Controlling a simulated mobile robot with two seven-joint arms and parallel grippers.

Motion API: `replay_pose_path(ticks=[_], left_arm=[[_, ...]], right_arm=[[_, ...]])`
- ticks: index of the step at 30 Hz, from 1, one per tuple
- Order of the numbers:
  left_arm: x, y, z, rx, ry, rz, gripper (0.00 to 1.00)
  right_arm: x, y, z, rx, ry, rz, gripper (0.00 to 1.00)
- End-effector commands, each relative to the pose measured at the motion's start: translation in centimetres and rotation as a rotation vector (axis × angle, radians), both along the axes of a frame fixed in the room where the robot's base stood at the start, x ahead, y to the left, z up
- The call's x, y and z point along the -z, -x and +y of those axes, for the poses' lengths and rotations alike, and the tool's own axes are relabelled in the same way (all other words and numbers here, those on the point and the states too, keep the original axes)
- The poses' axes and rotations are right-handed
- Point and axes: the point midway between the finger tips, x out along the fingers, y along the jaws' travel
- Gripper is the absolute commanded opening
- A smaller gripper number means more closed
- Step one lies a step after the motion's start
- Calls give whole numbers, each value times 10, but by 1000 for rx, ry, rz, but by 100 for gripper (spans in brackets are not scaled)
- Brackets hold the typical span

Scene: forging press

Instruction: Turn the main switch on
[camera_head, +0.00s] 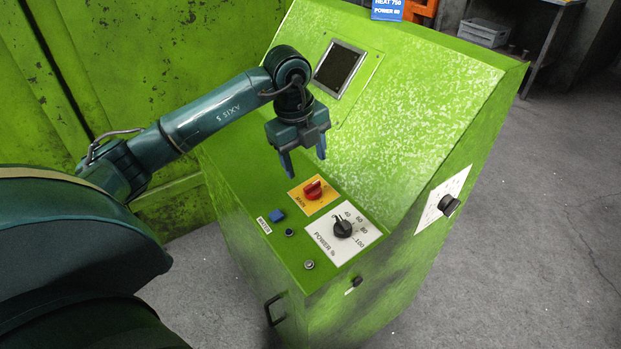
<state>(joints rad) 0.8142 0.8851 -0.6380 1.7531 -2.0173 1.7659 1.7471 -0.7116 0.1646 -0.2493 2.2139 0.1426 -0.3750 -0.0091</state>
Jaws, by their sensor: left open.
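The main switch (313,189) is a red rotary knob on a yellow plate (301,203) marked MAIN. It sits on the sloped ledge of a green control console (410,120). My left gripper (306,163) points down just above the switch, with its two fingers apart and nothing between them. It looks clear of the knob, though the exact height is hard to judge. The knob's exact turn position is too small to tell. My right gripper does not show.
Beside the switch are a black power dial (343,228) on a white plate, a blue button (277,215) and small round buttons. A dark screen (339,68) is above. Another black knob (449,205) is on the console's right side. Grey floor (540,230) lies open at right.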

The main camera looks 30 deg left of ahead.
Motion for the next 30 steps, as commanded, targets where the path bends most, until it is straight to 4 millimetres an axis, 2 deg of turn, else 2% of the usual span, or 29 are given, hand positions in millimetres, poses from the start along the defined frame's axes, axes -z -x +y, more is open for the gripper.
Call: replay_pose_path(ticks=[1,6,12,23,30], left_arm=[[13,-1,-1,0,1,5,60],[43,-6,-3,1,2,2,60],[62,-9,-4,1,2,1,60],[65,-10,-5,2,2,-1,59],[65,-10,-5,2,2,-1,40]], right_arm=[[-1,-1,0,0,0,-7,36],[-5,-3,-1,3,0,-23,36],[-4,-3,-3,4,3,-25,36],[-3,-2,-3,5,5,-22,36],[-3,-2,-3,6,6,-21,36]])
